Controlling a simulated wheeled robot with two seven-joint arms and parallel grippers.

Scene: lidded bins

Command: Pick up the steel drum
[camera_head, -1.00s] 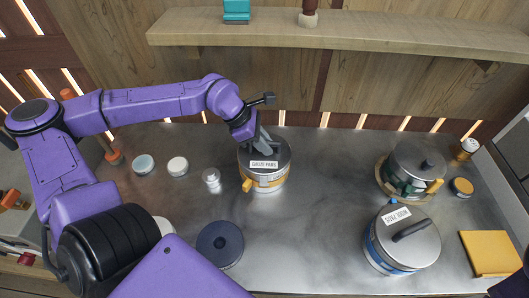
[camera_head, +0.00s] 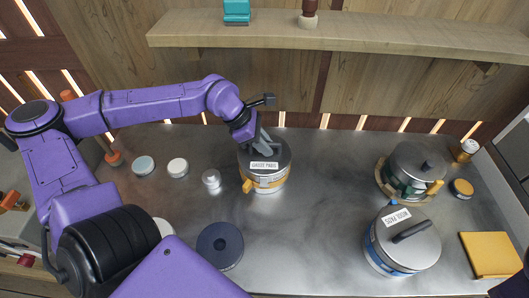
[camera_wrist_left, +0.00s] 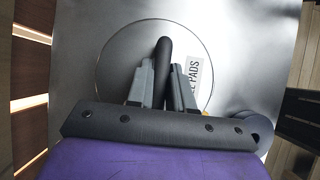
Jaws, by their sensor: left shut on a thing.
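A round steel drum (camera_head: 265,181) with a yellow band stands upright on the metal counter, left of centre at the back. Its lid (camera_head: 281,153) is on and has a white label ending in "PADS". My left gripper (camera_head: 262,144) is over the lid, shut on its dark handle. In the left wrist view the fingers (camera_wrist_left: 165,78) sit on both sides of the black bar handle (camera_wrist_left: 163,52). The handle is mostly hidden in the head view. The drum appears to rest on the counter. My right gripper is not in view.
A blue-banded drum (camera_head: 402,249) stands front right and a green-banded drum (camera_head: 414,164) on a wooden ring back right. A dark disc (camera_head: 220,245) and several small tins lie left. A yellow pad (camera_head: 489,253) lies far right. A shelf (camera_head: 350,31) overhangs behind. The counter's middle is clear.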

